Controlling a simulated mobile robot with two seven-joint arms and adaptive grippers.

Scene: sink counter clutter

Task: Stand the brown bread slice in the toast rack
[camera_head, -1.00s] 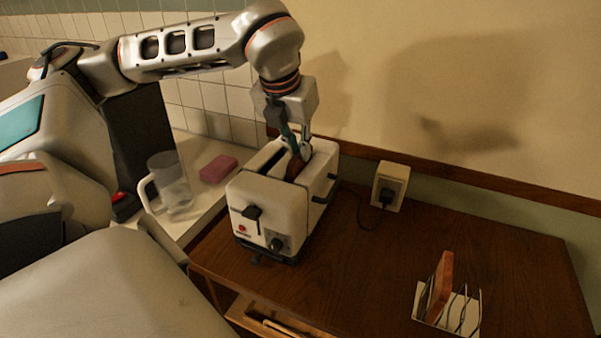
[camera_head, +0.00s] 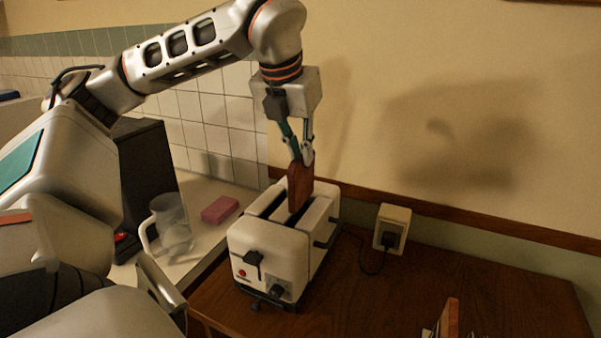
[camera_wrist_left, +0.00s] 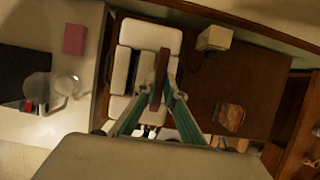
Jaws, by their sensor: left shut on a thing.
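My left gripper (camera_head: 301,158) points down above the white toaster (camera_head: 268,250), its fingers shut on the top of a dark brown bread slice (camera_head: 300,187). The slice hangs upright over a toaster slot; I cannot tell whether its lower edge is fully clear of it. In the left wrist view the slice (camera_wrist_left: 160,72) shows edge-on between the fingertips (camera_wrist_left: 158,98). The toast rack (camera_head: 427,333) is cut off at the bottom right, with another, lighter brown slice (camera_head: 450,318) standing in it. My right gripper is out of view.
A glass jug (camera_head: 170,225) and a pink sponge (camera_head: 220,210) stand on the pale counter left of the toaster. A wall socket (camera_head: 391,228) with a plug is behind to the right. The wooden top (camera_head: 400,285) between toaster and rack is clear.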

